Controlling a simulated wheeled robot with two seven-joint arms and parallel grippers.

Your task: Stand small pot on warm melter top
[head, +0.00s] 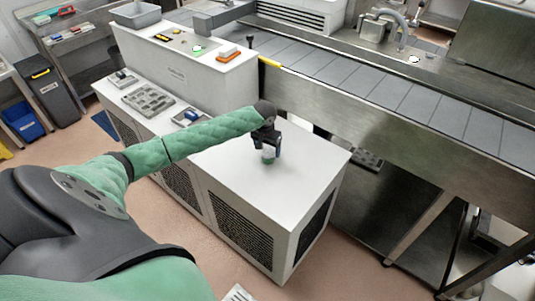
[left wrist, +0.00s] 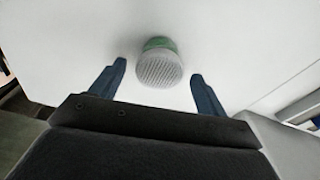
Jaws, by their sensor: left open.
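A small pot (left wrist: 160,70), green with a ribbed pale grey part, is on the white top (head: 310,165) of a cabinet with dark grilles. In the head view the pot (head: 268,155) is partly covered by my left gripper (head: 269,150), which points down over it. In the left wrist view my left gripper (left wrist: 160,80) is open. Its two blue fingers stand apart, one on each side of the pot, with clear gaps and no contact visible. I cannot tell from the labels which surface is the warm melter top. My right gripper is not in view.
A conveyor (head: 390,90) with grey plates runs along the right. A taller white machine (head: 180,72) with an orange-and-white item (head: 229,57) stands behind. A moulded grey tray (head: 149,100) lies at the left. The white top around the pot is clear.

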